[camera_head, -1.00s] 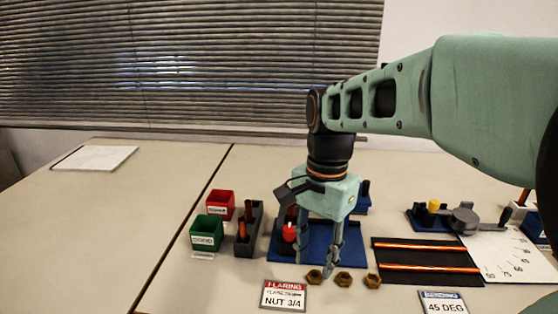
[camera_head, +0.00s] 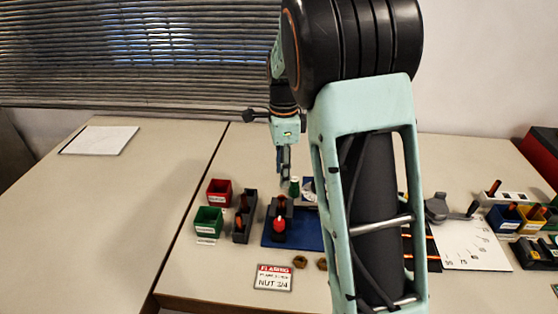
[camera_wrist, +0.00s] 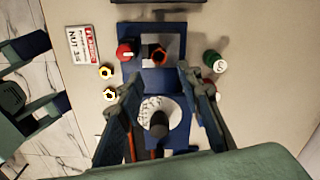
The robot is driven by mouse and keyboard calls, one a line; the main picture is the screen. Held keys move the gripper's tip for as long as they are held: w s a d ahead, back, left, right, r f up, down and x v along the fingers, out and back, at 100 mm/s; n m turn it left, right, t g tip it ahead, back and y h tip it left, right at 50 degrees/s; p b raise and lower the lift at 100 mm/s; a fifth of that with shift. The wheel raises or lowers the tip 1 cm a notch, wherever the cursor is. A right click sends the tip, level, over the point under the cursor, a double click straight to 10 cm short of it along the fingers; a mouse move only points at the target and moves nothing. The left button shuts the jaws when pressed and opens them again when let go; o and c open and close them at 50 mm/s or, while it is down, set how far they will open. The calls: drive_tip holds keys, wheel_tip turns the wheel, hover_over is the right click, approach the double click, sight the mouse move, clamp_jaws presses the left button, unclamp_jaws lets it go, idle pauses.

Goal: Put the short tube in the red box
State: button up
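The red box (camera_head: 219,195) stands at the left of the workbench in the head view, and looks empty. Beside it a dark grey rack (camera_head: 239,233) holds orange-brown tubes (camera_head: 244,204); I cannot tell which is the short one. Another copper tube (camera_head: 282,200) stands in a dark block on the blue board; its end also shows in the wrist view (camera_wrist: 158,54). My gripper (camera_head: 285,182) points down above the back of the blue board (camera_head: 315,240). In the wrist view my gripper (camera_wrist: 165,85) has its fingers spread, with nothing visible held between them.
A green box (camera_head: 208,221) stands in front of the red box. Brass nuts (camera_head: 300,262) lie in front. My arm hides the board's right part. The left bench is mostly clear.

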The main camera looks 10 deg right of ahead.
sight(283, 199)
wheel_tip(283, 199, down, 10)
drive_tip(key=shift+f+b, duration=0.2)
drive_tip(key=shift+b, duration=0.1)
drive_tip(key=shift+s, duration=0.1)
clamp_jaws()
drive_tip(key=shift+s, duration=0.15)
idle(0.5)
drive_tip(key=shift+o, duration=0.6)
unclamp_jaws()
